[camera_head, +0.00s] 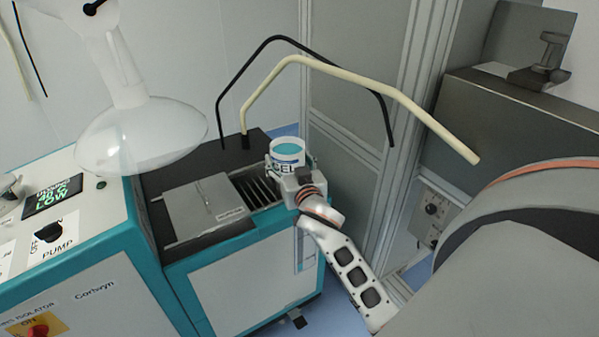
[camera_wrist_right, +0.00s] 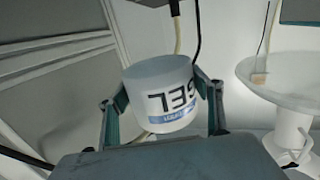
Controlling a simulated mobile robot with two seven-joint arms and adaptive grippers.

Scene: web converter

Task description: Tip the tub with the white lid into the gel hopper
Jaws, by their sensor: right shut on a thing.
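The tub (camera_head: 287,154) is white with a GEL label and shows a teal round top; I see no white lid on it. My right gripper (camera_head: 296,180) is shut around its sides. In the right wrist view the tub (camera_wrist_right: 160,95) sits between the two fingers of the right gripper (camera_wrist_right: 163,108). In the head view it looks roughly upright, at the far right corner of the teal and white machine. A dark slotted opening (camera_head: 258,188), perhaps the gel hopper, lies just left of the gripper, beside a grey plate (camera_head: 203,208). My left gripper is not in view.
A black hose (camera_head: 245,72) and a cream hose (camera_head: 350,72) arch behind and above the tub. A grey frame post (camera_head: 400,120) and a large rounded machine stand at right.

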